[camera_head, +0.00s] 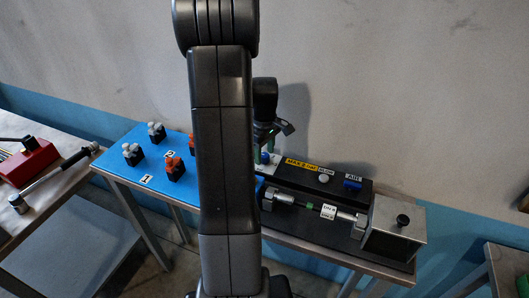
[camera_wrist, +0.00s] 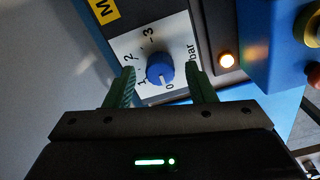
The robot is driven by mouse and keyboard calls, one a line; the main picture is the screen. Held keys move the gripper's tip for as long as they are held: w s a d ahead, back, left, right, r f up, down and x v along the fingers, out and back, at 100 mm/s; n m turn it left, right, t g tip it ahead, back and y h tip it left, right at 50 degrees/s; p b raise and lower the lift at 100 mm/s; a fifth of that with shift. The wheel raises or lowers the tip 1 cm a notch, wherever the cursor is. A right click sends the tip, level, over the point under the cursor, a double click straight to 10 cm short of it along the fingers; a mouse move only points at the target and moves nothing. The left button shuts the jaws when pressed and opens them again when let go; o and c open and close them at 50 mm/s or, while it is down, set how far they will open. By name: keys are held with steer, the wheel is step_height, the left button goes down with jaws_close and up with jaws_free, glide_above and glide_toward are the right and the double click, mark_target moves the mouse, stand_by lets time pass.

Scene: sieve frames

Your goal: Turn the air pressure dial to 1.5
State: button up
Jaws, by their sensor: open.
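My gripper (camera_wrist: 161,88) is open, with one green finger on each side of the knob and visible gaps to both. It appears apart from the knob. In the head view my gripper (camera_head: 265,135) hangs just above the knob (camera_head: 265,158), partly hidden by my arm.
A clamping fixture (camera_head: 393,235) stands in front. A lit orange lamp (camera_wrist: 226,60) is right of the dial. Grey and orange parts stand on a blue mat (camera_head: 118,160) at left.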

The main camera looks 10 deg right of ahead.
steer(key=shift+f, duration=0.4)
steer(key=shift+c, duration=0.4)
steer(key=c, duration=0.9)
